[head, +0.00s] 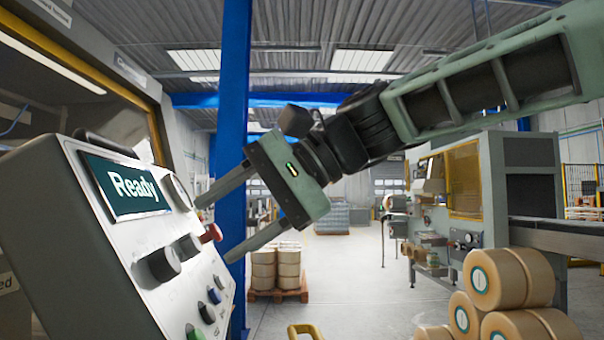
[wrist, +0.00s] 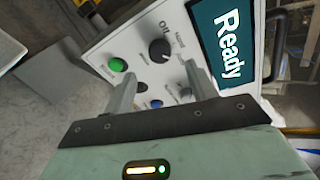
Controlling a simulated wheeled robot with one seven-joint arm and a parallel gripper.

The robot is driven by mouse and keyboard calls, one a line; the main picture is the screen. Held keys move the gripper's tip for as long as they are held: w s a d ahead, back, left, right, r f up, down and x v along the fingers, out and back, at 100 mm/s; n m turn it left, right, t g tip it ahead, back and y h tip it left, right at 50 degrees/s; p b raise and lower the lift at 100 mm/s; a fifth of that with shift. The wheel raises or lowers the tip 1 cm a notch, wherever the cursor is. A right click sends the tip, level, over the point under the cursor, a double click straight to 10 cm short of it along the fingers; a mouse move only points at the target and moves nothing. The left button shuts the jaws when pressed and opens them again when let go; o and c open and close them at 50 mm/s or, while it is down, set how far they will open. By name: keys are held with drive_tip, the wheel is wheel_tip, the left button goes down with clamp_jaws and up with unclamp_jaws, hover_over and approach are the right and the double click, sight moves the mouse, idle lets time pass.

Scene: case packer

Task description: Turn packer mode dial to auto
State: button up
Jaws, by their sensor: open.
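The packer's light grey control panel (head: 128,245) stands at the left in the head view, with a teal "Ready" screen (head: 130,184). The mode dial, a large dark round knob (head: 163,264), is below the screen. In the wrist view the dial (wrist: 159,50) has "Off" and "Hand" printed beside it; its pointer setting is too small to read. My gripper (head: 218,228) is open and empty, its two fingers pointing toward the panel. In the wrist view my gripper (wrist: 160,75) has its fingertips apart on either side below the dial, not visibly touching it.
A red knob (head: 211,233), a blue button (head: 214,295) and a green button (head: 193,333) sit close by on the panel. A blue post (head: 233,90) rises behind my gripper. Tape rolls (head: 500,280) and another machine (head: 480,190) stand at the right. The floor between is open.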

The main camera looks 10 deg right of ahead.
drive_tip(key=v, duration=1)
drive_tip(key=shift+d, duration=0.25)
drive_tip(key=shift+r, duration=0.1)
